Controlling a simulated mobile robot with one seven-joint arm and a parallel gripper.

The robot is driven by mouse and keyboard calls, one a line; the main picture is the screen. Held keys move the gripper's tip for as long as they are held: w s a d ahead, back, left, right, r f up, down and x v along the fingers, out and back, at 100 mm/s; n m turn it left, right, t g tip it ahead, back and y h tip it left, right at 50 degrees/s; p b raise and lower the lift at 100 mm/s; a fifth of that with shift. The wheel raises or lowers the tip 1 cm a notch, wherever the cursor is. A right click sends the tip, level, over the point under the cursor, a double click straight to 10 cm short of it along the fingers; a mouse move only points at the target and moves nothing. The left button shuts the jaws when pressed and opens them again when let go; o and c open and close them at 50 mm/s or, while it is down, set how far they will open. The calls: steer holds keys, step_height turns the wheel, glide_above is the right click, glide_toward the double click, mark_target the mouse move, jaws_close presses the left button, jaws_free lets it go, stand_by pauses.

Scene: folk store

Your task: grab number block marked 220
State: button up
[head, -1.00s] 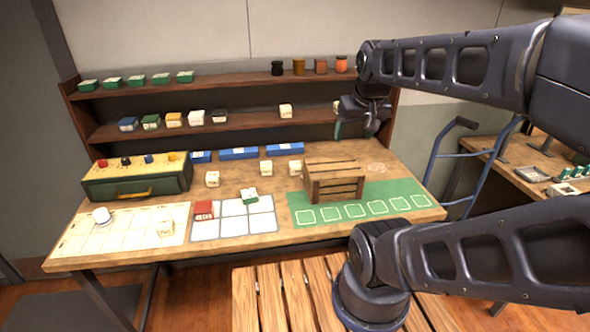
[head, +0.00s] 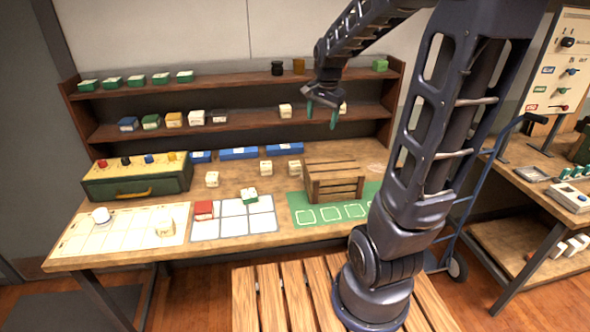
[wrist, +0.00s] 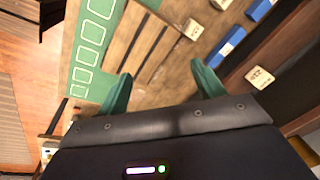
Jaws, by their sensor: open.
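My gripper (head: 322,115) is open and empty, in front of the shelf unit and above the wooden crate in the head view. Its two green fingers also show spread apart in the wrist view (wrist: 160,88). A cream block (wrist: 259,77) with dark marks that seem to read 220 sits on the brown shelf right of the fingers in the wrist view, apart from them. In the head view, two cream blocks stand on the middle shelf, one left of the fingers (head: 285,111) and one partly hidden just right of them (head: 343,108). I cannot tell which is the marked one.
The crate (head: 333,180) stands on the green mat (head: 300,203). Blue boxes (head: 238,153) and cream blocks (head: 212,179) are on the table. The upper shelf (head: 230,84) holds green boxes and small jars. A hand truck (head: 455,200) stands at right.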

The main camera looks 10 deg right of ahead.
steer(key=w+a+f+m+g, duration=0.1)
steer(key=w+a+f+m, duration=0.25)
steer(key=w+f, duration=0.5)
steer(key=m+g, duration=0.1)
steer(key=m, duration=0.4)
glide_above(295, 163)
step_height(295, 163, down, 9)
steer(key=f, duration=0.5)
steer(key=shift+w+d, duration=0.15)
steer(key=shift+w, duration=0.1)
steer(key=shift+s+a+f, duration=0.1)
steer(key=shift+s+f, duration=0.1)
steer(key=shift+f, duration=1.25)
steer(key=shift+s+a+f, duration=0.1)
steer(key=shift+s+f, duration=0.1)
steer(key=shift+f, duration=1.2)
steer(key=c, duration=1.1)
steer(key=shift+o, duration=0.2)
steer(key=shift+r, duration=0.1)
